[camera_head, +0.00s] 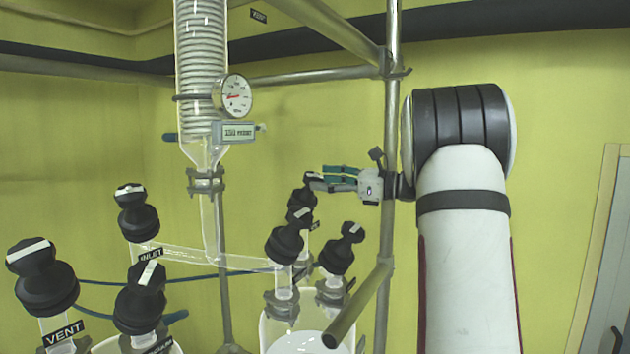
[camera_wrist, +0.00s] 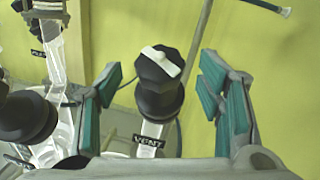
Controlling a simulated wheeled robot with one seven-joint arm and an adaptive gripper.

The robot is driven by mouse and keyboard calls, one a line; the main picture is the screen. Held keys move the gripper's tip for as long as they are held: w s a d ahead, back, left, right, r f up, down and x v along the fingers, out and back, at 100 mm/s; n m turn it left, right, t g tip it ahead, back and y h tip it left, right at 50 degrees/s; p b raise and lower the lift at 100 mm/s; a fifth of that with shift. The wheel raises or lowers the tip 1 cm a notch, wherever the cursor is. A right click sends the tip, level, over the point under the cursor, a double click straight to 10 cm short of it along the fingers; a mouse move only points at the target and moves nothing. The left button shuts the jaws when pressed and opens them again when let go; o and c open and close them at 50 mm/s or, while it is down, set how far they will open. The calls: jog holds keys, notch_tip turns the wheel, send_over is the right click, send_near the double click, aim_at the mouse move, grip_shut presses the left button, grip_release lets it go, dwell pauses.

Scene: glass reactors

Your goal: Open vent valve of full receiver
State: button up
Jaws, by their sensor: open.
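A black vent valve knob with a white bar on top (camera_wrist: 160,75) stands in the middle of the wrist view, above a VENT label (camera_wrist: 147,140). My gripper (camera_wrist: 165,95) is open, with its teal-padded fingers on either side of this knob and visible gaps to it. In the head view, my gripper (camera_head: 318,181) reaches left from behind a post, at the rearmost black knob (camera_head: 302,199) above the right receiver. That receiver (camera_head: 306,330) is a glass vessel with a pale content surface showing; its lower part is out of view.
Other black knobs (camera_head: 285,243) and (camera_head: 341,250) stand close in front. A left vessel has its own VENT-labelled valve (camera_head: 45,278). Metal posts (camera_head: 391,130) and a slanted rail (camera_head: 358,303) flank my arm. A glass condenser (camera_head: 201,70) with a gauge (camera_head: 233,95) hangs above.

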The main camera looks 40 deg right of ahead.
jog(key=v, duration=0.8)
jog(key=shift+s, duration=0.25)
jog(key=shift+d, duration=0.15)
